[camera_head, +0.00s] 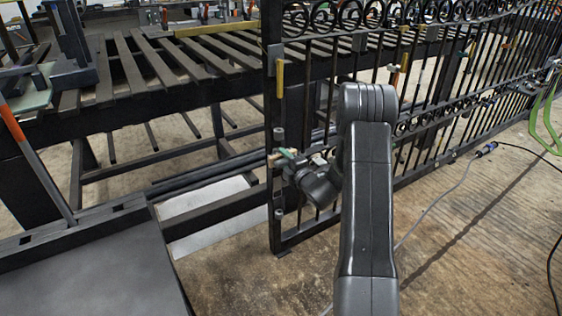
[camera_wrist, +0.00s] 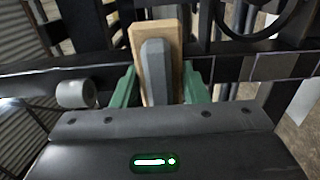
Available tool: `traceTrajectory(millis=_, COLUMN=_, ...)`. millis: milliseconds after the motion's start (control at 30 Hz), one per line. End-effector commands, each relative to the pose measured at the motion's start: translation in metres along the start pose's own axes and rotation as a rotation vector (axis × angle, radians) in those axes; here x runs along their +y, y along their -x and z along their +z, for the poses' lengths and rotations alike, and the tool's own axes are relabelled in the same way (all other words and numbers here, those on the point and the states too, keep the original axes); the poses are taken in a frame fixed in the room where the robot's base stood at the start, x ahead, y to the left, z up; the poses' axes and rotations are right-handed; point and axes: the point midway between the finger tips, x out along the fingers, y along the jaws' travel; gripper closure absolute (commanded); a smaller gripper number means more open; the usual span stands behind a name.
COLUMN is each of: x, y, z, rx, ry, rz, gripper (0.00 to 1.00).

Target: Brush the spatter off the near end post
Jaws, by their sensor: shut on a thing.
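The near end post (camera_head: 270,110) is the dark upright at the left end of the scroll gate (camera_head: 440,90). My gripper (camera_head: 287,155) is at about mid-height of this post, reaching from the right. In the wrist view its green fingers (camera_wrist: 158,88) are shut on a brush (camera_wrist: 174,40) with a tan wooden body and a grey part on top. The bristles are hidden, and I cannot tell whether the brush touches the post. Small grey lumps (camera_head: 278,213) show on the post; I cannot tell whether they are spatter or fittings.
A slatted metal bench (camera_head: 150,65) stands behind and left of the gate. A yellow piece (camera_head: 280,78) hangs on the upper post. Pale sheets (camera_head: 205,205) lie low on the left.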

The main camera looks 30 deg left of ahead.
Motion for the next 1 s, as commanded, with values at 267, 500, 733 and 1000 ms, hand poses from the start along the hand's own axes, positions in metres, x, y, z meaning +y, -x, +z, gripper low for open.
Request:
traceTrajectory(millis=267, x=0.001, y=0.001, z=0.021, rx=0.0, ry=0.001, rz=0.0, gripper=0.78)
traceTrajectory(millis=500, x=0.0, y=0.002, z=0.021, rx=0.0, ry=0.0, rz=0.0, gripper=0.78)
traceTrajectory(millis=733, x=0.0, y=0.018, z=0.021, rx=-0.002, ry=-0.001, rz=0.0, gripper=0.78)
traceTrajectory(millis=1000, x=0.0, y=0.045, z=0.021, rx=-0.001, ry=-0.001, rz=-0.001, gripper=0.78)
